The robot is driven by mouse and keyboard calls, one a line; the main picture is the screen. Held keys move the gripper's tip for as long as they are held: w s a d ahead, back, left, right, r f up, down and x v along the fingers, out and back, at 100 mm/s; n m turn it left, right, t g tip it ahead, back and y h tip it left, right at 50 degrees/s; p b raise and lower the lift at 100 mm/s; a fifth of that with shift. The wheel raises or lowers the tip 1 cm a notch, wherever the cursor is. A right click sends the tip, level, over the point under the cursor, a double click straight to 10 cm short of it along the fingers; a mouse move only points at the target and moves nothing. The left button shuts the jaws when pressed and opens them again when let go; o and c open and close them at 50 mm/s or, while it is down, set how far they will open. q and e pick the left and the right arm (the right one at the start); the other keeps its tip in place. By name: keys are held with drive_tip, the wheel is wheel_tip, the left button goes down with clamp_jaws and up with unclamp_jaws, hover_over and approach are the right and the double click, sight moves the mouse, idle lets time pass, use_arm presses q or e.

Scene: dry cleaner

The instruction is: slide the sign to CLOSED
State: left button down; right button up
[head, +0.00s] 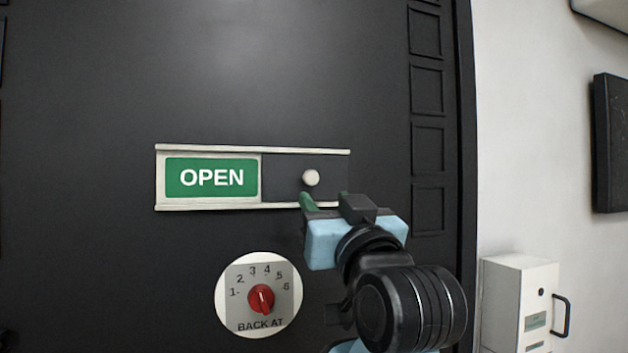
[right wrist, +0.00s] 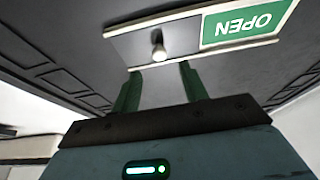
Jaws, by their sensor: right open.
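The sliding sign (head: 253,204) is a pale horizontal frame on the dark door. Its left half shows a green OPEN panel (head: 211,178). Its right half is a dark cover with a round pale knob (head: 311,177). The sign shows upside down in the right wrist view, with the knob (right wrist: 158,50) near the top middle. My right gripper (head: 322,201) is just below the knob, at the sign's lower rail. In the right wrist view its green fingers (right wrist: 160,82) are apart and empty, with the knob beyond the gap between their tips. My left gripper is out of view.
A round BACK AT dial (head: 287,310) with a red pointer sits on the door below the sign. A white box (head: 500,300) with a dark handle stands at the lower right by the pale wall. The door around and above the sign is clear.

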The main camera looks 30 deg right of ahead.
sight(312, 178)
drive_tip(key=shift+r+x, duration=0.15)
drive_tip(key=shift+x, duration=1.8)
drive_tip(key=shift+r+x, duration=0.2)
drive_tip(key=shift+x, duration=1.8)
drive_tip(key=shift+s+d, duration=0.1)
drive_tip(key=shift+s, duration=0.05)
clamp_jaws()
